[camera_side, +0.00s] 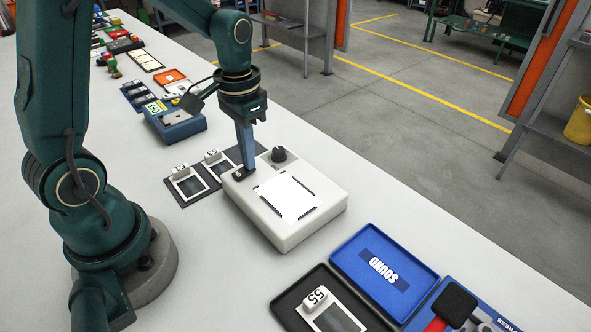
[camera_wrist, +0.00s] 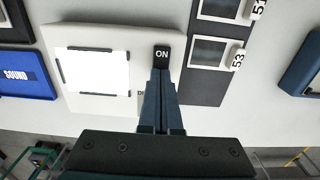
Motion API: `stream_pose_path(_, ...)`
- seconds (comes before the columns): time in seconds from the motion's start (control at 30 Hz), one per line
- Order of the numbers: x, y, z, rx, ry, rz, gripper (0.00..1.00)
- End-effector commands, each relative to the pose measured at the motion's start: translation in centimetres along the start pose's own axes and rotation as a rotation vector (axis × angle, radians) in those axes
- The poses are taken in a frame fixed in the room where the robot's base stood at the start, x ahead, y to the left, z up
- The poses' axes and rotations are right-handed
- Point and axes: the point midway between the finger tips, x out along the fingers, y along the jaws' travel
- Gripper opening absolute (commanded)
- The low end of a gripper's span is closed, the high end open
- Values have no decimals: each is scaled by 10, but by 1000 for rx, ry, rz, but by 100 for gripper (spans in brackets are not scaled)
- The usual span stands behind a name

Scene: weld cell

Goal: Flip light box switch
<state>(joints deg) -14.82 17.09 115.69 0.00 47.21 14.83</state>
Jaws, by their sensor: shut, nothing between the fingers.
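The light box (camera_side: 308,226) is a white box on the table with a bright panel (camera_side: 288,197) on top and a black knob (camera_side: 279,154) near its back edge. It also shows in the wrist view (camera_wrist: 110,33). The black switch (camera_wrist: 162,53), marked ON, sits at the box's corner. My gripper (camera_side: 246,166) is shut and empty, pointing down with its blue fingertips right at the switch. In the wrist view the fingertips (camera_wrist: 160,72) cover the lower part of the switch; I cannot tell whether they touch it. The knob is hidden in the wrist view.
Framed slides (camera_side: 188,184) on a dark mat lie left of the box. A blue SOUND tray (camera_side: 384,270) and a black tray (camera_side: 283,305) with a slide marked 55 lie in front. A blue device (camera_side: 175,124) stands behind. Bare table lies at the left front.

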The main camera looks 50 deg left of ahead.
Motion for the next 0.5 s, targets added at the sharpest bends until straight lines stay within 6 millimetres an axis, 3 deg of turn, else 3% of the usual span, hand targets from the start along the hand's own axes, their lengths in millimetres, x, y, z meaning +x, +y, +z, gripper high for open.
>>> stream_pose_path(0.3,3,0,0,0,-1,0,0)
stream_pose_path(0.5,-9,0,0,0,2,-1,0)
